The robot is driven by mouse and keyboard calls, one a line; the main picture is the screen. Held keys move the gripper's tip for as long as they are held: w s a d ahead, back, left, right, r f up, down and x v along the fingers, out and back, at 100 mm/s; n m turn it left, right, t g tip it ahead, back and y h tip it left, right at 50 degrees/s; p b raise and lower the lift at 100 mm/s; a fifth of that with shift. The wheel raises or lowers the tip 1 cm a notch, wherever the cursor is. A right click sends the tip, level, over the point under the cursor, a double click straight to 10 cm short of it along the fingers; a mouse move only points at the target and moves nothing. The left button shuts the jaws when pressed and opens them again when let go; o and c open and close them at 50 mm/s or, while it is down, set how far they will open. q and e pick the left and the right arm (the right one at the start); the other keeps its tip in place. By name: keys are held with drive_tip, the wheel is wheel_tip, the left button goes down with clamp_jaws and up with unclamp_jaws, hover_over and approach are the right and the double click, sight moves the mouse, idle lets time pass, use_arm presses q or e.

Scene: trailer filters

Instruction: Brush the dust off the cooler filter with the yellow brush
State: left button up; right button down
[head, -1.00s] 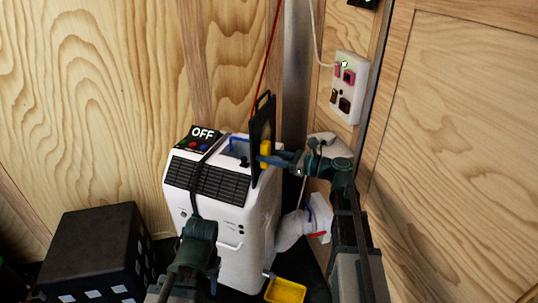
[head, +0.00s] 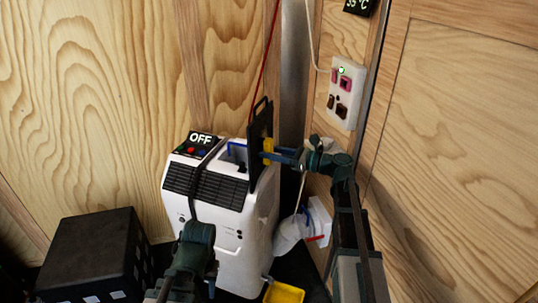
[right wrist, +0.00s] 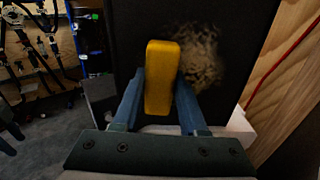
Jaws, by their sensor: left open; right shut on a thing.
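The white cooler (head: 224,245) stands in the corner with a dark grille on its front. The black filter panel (head: 258,150), with a handle on top, stands upright at the cooler's top. My right gripper (head: 278,156) is shut on the yellow brush (head: 267,149) at the filter's right side. In the right wrist view, the yellow brush (right wrist: 161,78) is between the blue fingers, in front of the dark filter face (right wrist: 240,40). A brownish dust patch (right wrist: 200,58) shows right of the brush; brush contact is unclear. My left gripper (head: 198,235) is open in front of the cooler; its fingertips are hard to make out.
A black box (head: 88,250) stands left of the cooler. A yellow tray (head: 284,293) is at the bottom.

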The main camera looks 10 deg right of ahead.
sight(270, 131)
drive_tip(key=shift+w, duration=0.1)
drive_tip(key=shift+w+d, duration=0.45)
drive_tip(key=shift+w, duration=0.25)
drive_tip(key=shift+w+d, duration=0.45)
drive_tip(key=shift+w, duration=0.25)
drive_tip(key=shift+w+d, duration=0.45)
drive_tip(key=shift+w, duration=0.3)
drive_tip(key=shift+w+d, duration=0.4)
drive_tip(key=shift+w, duration=0.35)
drive_tip(key=shift+w+d, duration=0.55)
drive_tip(key=shift+w, duration=0.15)
drive_tip(key=shift+w+d, duration=0.5)
drive_tip(key=shift+w, duration=0.2)
drive_tip(key=shift+s+r+p, duration=0.1)
drive_tip(key=shift+r+p, duration=0.65)
drive_tip(key=shift+s+f, duration=0.1)
drive_tip(key=shift+s, duration=0.05)
drive_tip(key=shift+s+a, duration=0.5)
drive_tip(key=shift+s, duration=0.15)
drive_tip(key=shift+s+a, duration=0.45)
drive_tip(key=shift+s, duration=0.2)
